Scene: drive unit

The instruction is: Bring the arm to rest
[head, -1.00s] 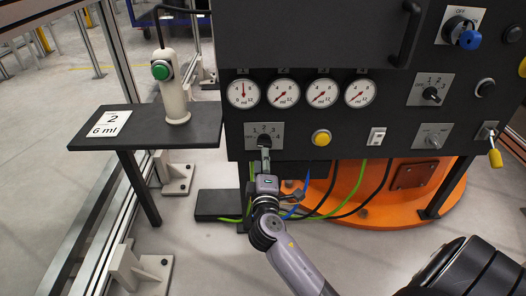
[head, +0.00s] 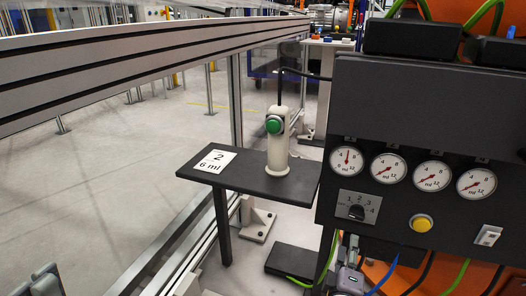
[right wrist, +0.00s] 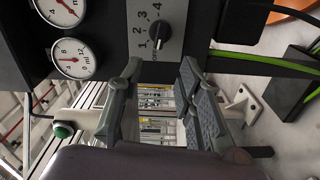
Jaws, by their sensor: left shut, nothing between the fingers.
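My right gripper (head: 350,278) shows at the bottom of the head view, below the black rotary selector (head: 356,212) with marks 1 to 4. In the right wrist view my right gripper (right wrist: 162,80) has its two fingers well apart, with nothing between them. The selector (right wrist: 157,34) is ahead of the fingertips there, apart from them. My left gripper (head: 42,284) is partly in view at the lower left corner of the head view, away from the panel and empty.
The dark control panel (head: 400,110) carries gauges (head: 347,160) and a yellow button (head: 421,223). Left of it, a dark shelf (head: 240,182) holds a beige post (head: 278,155) with a green button (head: 273,125) and a "2, 6 ml" card (head: 215,161). A metal rail (head: 130,65) runs at left.

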